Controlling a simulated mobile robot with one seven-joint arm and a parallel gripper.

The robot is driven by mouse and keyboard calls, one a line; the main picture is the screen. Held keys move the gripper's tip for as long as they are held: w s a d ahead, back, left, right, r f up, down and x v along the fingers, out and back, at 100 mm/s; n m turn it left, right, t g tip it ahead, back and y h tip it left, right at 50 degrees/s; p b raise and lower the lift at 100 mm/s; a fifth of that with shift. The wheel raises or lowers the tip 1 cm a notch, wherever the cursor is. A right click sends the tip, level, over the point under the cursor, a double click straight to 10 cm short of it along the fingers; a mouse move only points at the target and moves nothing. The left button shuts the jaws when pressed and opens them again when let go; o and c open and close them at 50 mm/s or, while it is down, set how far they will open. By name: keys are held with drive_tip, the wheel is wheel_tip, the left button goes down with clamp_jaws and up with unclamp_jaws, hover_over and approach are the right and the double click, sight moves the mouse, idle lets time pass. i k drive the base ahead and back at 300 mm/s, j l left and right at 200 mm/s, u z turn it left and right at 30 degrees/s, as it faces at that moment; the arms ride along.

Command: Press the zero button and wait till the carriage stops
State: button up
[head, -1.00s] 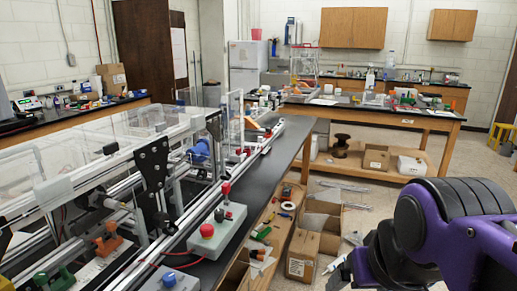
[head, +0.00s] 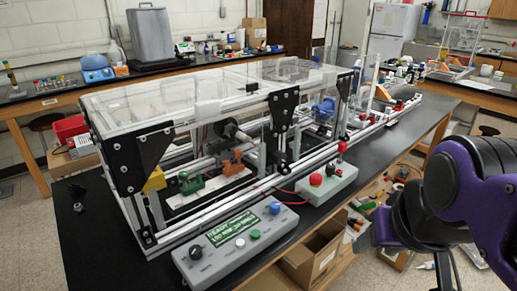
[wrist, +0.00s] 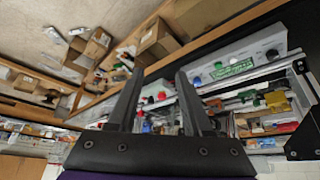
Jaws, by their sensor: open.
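A grey control box (head: 232,262) sits on the black bench's near edge in the head view, with a lit green display (head: 233,230). It carries a blue button (head: 275,208), a green button (head: 255,234), a pale button (head: 240,242) and a black knob (head: 195,252). I cannot read which is the zero button. The box also shows upside down in the wrist view (wrist: 285,40). A clear-covered extrusion frame (head: 195,213) stands behind it; I cannot tell which part is the carriage. My gripper (wrist: 158,72) is open and empty, right of the box in the head view, apart from it.
A second grey box (head: 328,185) with a red mushroom button (head: 316,180) stands to the right. Black brackets (head: 140,165) and rails edge the frame. A cardboard box (head: 312,260) lies below the bench edge. Bare bench top (head: 95,250) shows at left.

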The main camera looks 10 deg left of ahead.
sight(240, 242)
drive_tip(key=l+u, duration=0.1)
drive_tip(key=u, duration=0.95)
